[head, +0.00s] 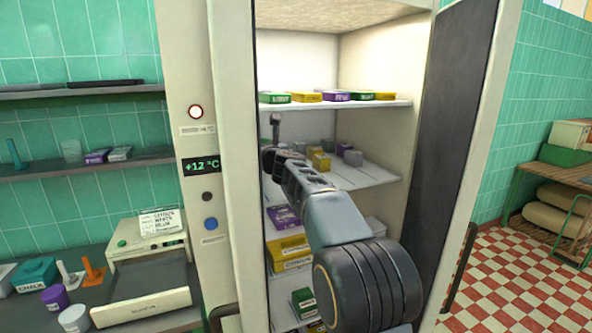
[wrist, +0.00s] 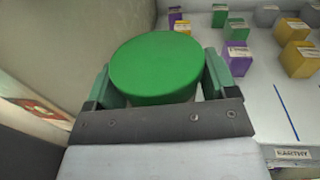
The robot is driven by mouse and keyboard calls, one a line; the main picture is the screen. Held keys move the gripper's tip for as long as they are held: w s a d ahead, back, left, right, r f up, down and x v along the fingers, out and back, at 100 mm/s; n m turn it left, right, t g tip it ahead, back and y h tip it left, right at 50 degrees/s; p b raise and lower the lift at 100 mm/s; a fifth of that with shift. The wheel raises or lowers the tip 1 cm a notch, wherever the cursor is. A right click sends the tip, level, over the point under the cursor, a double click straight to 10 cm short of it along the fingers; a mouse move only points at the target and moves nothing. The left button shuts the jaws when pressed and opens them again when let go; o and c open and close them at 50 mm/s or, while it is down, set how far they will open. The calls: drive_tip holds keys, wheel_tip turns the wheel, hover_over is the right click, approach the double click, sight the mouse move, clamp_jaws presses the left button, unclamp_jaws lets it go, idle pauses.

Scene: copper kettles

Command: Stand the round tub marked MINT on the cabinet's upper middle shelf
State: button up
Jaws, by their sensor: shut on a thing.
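My gripper (wrist: 156,84) is shut on a round tub with a green top (wrist: 155,66), one finger on each side of it. The tub looks upright, and no MINT marking shows from here. In the head view my arm reaches into the open cabinet (head: 237,130), and the gripper end (head: 274,150) is at the left side, around the height of the second visible shelf (head: 365,177). The tub cannot be made out there. In the wrist view a pale shelf (wrist: 262,115) with an EARTHY label lies to the right of the tub.
Small green, purple, yellow and grey blocks (wrist: 295,58) stand on that shelf, right of the tub. A blue line (wrist: 286,112) marks its surface. The shelf above (head: 395,103) holds a row of boxes. The cabinet's left wall (wrist: 75,45) is close beside the gripper. The dark-lined door (head: 450,150) stands open.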

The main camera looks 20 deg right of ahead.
drive_tip(key=shift+w+d+f+p, duration=0.4)
drive_tip(key=shift+w+d+f, duration=0.55)
drive_tip(key=shift+d+f, duration=0.85)
drive_tip(key=shift+w+d+f+p, duration=0.35)
drive_tip(key=shift+w+d+f, duration=0.75)
drive_tip(key=shift+d, duration=1.15)
drive_tip(key=shift+w+d+f+p, duration=0.4)
drive_tip(key=shift+w+d+f, duration=0.35)
drive_tip(key=shift+d+f, duration=1.4)
drive_tip(key=shift+f, duration=1.15)
drive_tip(key=shift+f, duration=0.1)
drive_tip(key=o, duration=1)
